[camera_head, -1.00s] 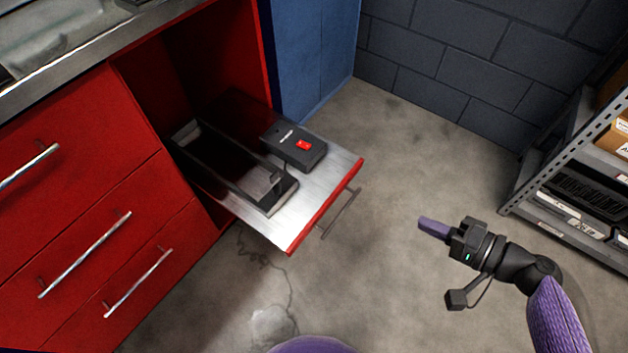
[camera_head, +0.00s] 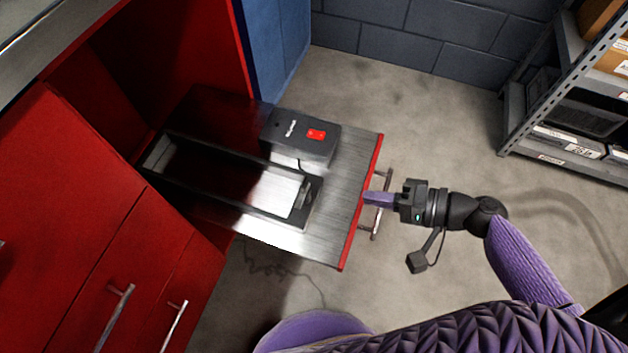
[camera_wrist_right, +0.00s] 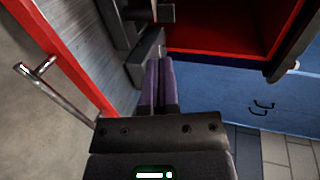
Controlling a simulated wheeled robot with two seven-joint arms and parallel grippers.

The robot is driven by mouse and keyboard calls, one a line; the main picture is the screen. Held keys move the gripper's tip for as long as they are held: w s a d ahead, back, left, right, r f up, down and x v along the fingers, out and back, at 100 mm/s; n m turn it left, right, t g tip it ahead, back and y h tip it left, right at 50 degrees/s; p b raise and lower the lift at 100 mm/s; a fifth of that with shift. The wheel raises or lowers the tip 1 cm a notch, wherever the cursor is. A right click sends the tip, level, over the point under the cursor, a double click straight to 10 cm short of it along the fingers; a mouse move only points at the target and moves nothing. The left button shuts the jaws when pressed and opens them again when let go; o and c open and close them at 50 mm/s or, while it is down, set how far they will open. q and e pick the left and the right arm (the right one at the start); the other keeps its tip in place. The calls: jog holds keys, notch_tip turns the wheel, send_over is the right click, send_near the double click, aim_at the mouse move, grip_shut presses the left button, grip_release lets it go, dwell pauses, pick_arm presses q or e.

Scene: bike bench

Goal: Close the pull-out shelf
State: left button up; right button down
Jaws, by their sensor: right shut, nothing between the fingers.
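The pull-out shelf (camera_head: 345,165) is out of the red cabinet, with a bare metal top and a red front edge (camera_head: 347,244). A bar handle (camera_head: 376,226) runs along that front; it also shows at left in the wrist view (camera_wrist_right: 58,96). My right gripper (camera_head: 368,198) is shut and empty, its purple fingers pointing at the shelf's front. They cross over the handle in the head view, tips at the red edge; I cannot tell if they touch. The shut fingers show in the wrist view (camera_wrist_right: 158,85). My left gripper is out of view.
A black box with a red switch (camera_head: 300,150) and a black open frame (camera_head: 160,152) sit on the shelf. Red drawers (camera_head: 85,215) stand at left. A blue cabinet (camera_head: 275,45) is behind, metal racking (camera_head: 517,120) at right. Floor between is clear.

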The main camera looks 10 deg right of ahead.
aim_at(306, 183)
jog(key=x, duration=0.3)
jog(key=b+x, duration=0.1)
jog(key=x, duration=0.2)
jog(key=b+x, duration=0.1)
jog(key=x, duration=0.2)
jog(key=shift+w+a+r, duration=0.15)
jog(key=shift+a+r, duration=0.05)
jog(key=shift+r, duration=0.1)
pick_arm(q)
jog(key=shift+w+x, duration=0.25)
jog(key=shift+x, duration=0.95)
pick_arm(e)
jog(key=shift+w+a, duration=0.2)
jog(key=shift+a, duration=0.05)
pick_arm(q)
jog(key=shift+s+f, duration=0.1)
jog(key=shift+s, duration=0.05)
